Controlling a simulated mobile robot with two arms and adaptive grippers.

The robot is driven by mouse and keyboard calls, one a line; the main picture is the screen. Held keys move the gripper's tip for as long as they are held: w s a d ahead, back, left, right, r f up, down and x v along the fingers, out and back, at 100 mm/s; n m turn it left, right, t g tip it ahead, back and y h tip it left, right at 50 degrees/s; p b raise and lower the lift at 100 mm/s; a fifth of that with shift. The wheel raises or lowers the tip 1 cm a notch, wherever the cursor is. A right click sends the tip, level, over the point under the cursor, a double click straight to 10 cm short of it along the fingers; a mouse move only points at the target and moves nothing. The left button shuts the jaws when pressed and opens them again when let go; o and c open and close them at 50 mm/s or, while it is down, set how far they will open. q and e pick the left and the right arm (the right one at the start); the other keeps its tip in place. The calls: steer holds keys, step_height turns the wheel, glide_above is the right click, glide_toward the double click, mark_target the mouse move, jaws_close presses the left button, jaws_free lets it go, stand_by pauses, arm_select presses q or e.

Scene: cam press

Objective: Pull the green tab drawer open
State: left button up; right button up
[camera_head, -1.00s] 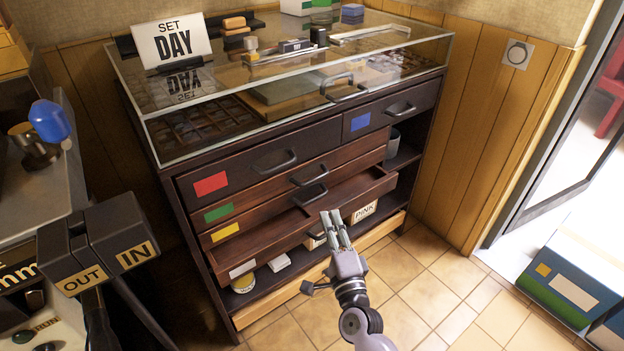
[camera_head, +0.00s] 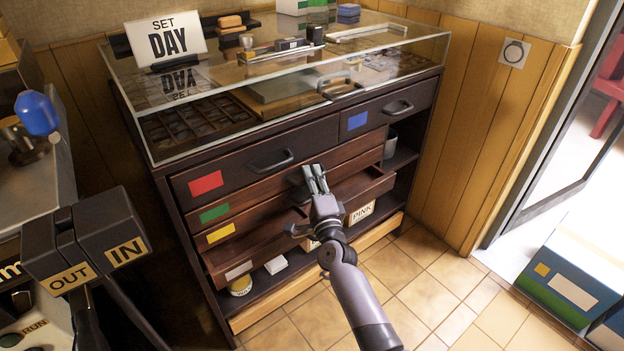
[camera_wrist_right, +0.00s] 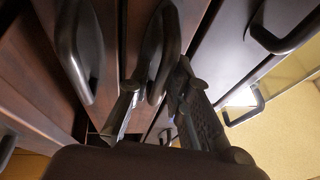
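The green tab (camera_head: 214,213) marks a dark wooden drawer (camera_head: 262,191) in the cabinet, below the red-tab drawer and above the yellow-tab one. Its front looks closed or nearly so. My right gripper (camera_head: 314,175) is in front of this drawer and hides its handle in the head view. In the right wrist view, a dark curved handle (camera_wrist_right: 163,45), seemingly the green drawer's, stands between the two parted fingers (camera_wrist_right: 157,78). Contact cannot be told. Another handle (camera_wrist_right: 76,45) is to its left. My left gripper is not in view.
The white-tab drawer (camera_head: 238,270) sticks out below, its inside showing beneath my right gripper. A glass case (camera_head: 300,120) tops the cabinet. An OUT/IN box (camera_head: 100,225) stands at left.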

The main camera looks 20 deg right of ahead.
steer(key=shift+c, duration=0.6)
jaws_close()
